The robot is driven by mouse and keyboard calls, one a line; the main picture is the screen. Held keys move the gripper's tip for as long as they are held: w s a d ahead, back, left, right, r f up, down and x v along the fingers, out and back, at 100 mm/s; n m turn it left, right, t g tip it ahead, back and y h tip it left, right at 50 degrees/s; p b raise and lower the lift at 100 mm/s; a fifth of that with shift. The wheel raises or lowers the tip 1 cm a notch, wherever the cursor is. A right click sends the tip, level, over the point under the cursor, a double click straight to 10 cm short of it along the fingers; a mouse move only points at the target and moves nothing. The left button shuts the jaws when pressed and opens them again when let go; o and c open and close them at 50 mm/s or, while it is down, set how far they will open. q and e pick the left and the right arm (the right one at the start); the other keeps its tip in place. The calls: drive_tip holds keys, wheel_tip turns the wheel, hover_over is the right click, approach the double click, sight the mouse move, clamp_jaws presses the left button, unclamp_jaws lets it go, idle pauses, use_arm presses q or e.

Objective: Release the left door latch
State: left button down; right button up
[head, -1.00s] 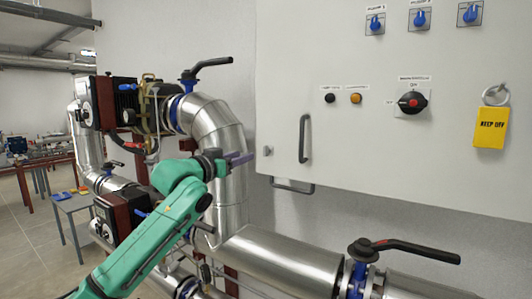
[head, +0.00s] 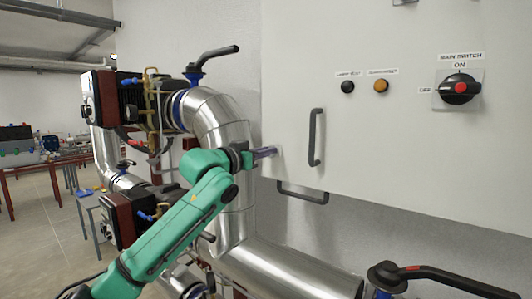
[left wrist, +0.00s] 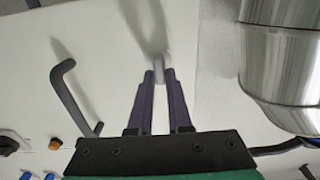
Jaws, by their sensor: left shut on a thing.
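The grey cabinet door (head: 360,140) fills the right half of the head view. Its small pale left latch (left wrist: 158,62) stands out from the panel in the left wrist view. My left gripper (head: 268,152) reaches the cabinet's left edge. In the left wrist view, its purple fingers (left wrist: 159,78) are shut on the latch, one on each side. In the head view the fingers hide the latch. My right gripper is in neither view.
A dark door handle (head: 315,137) is right of my left gripper, with a lower bar handle (head: 303,192) under the cabinet. Silver pipes (head: 222,125) run close on the left. A black valve lever (head: 440,276) sticks out in front. The main switch (head: 459,88) is at upper right.

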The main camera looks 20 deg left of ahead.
use_arm(q)
drive_tip(key=shift+f, duration=0.1)
drive_tip(key=shift+n, duration=0.3)
drive_tip(key=shift+w+a+f+n+p, duration=0.1)
drive_tip(key=shift+n+p, duration=1.9)
drive_tip(key=shift+n, duration=2.35)
drive_tip(key=shift+a+n+p, duration=0.1)
drive_tip(key=shift+n+p, duration=1.9)
drive_tip(key=shift+n, duration=2.35)
